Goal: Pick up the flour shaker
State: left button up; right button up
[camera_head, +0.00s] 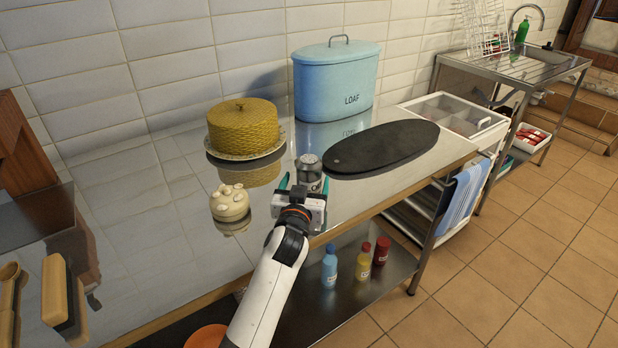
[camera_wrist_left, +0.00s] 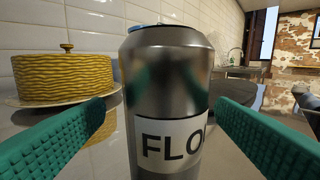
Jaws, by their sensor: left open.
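The flour shaker (camera_head: 308,170) is a small metal can standing upright on the shiny metal counter. In the left wrist view the shaker (camera_wrist_left: 168,90) fills the middle, with a white label that reads "FLO" before it is cut off. My left gripper (camera_head: 301,190) is open right in front of it. Its green fingers (camera_wrist_left: 165,125) lie to the left and right of the can, and a gap shows on at least the left side. The shaker's lower end is out of the wrist picture. My right gripper is not in view.
A yellow domed cake dish (camera_head: 244,128) and a cream knobbed pot (camera_head: 230,203) stand left of the shaker. A dark oval board (camera_head: 380,148) lies close on its right. A blue loaf bin (camera_head: 335,82) stands behind. The counter's front edge is just below my gripper.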

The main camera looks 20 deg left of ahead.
pick_arm(q)
jog(key=w, duration=0.4)
jog(key=shift+w, duration=0.2)
jog(key=c, duration=1.1)
